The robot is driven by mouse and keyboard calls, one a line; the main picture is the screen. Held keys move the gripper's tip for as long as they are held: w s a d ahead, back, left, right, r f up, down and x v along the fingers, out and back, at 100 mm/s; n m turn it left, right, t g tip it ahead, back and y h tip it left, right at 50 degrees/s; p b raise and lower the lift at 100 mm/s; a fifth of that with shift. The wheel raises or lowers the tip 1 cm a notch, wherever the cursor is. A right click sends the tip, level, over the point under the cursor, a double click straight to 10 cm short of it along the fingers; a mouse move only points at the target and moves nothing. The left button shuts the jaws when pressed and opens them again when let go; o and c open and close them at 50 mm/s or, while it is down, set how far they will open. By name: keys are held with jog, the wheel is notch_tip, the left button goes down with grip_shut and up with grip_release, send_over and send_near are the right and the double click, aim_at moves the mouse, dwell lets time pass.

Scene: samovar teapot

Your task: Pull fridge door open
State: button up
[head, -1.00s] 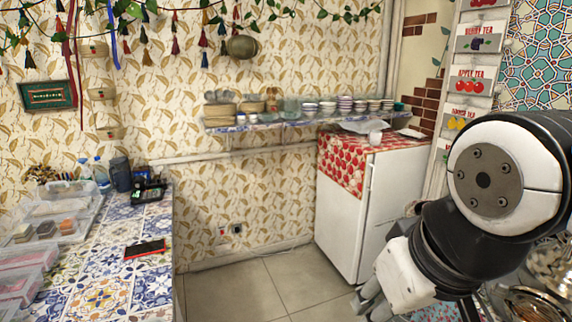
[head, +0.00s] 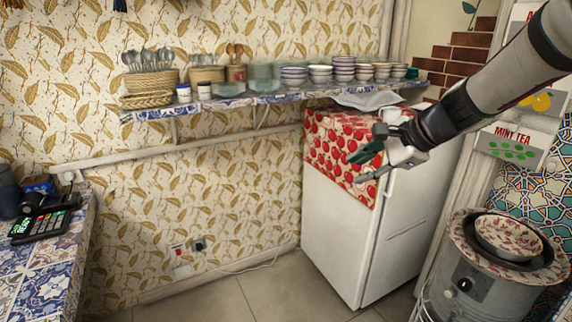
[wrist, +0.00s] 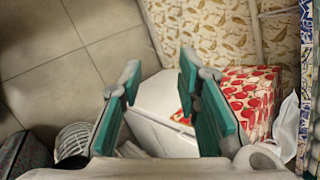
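The white fridge (head: 335,235) stands against the wall right of centre in the head view, with its door shut. A red cherry-patterned cloth (head: 335,150) covers its top and hangs over its upper left face. My gripper (head: 362,165) is open and empty, with its green-padded fingers in front of the cloth near the fridge's top corner. In the wrist view, the open fingers (wrist: 158,85) are spread, with the white fridge (wrist: 155,103) beyond and between them and the cloth (wrist: 245,90) to the right. I cannot tell whether anything touches.
A wall shelf (head: 265,98) with bowls and baskets runs above the fridge. A tiled counter (head: 45,265) with a card terminal (head: 45,222) is at left. A round metal stove-like vessel (head: 480,290) with a bowl stands at right. The floor (head: 210,303) between is clear.

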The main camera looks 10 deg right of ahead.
jog(key=w+d+f+m+t+h+b, duration=0.1)
jog(key=w+d+f+m+t+b, duration=0.1)
jog(key=w+d+f+m, duration=0.55)
jog(key=w+d+f+m+t+h+b, duration=0.15)
jog(key=d+m, duration=0.25)
jog(key=d, duration=0.7)
jog(key=w+d+f+m+t+b, duration=0.3)
jog(key=w+d+f+m, duration=0.25)
jog(key=d, duration=0.35)
jog(key=b, duration=0.1)
send_over(390, 194)
jog(key=shift+g, duration=0.25)
jog(key=f, duration=0.5)
jog(key=shift+w+d+f, duration=0.2)
jog(key=shift+h, duration=0.25)
grip_shut()
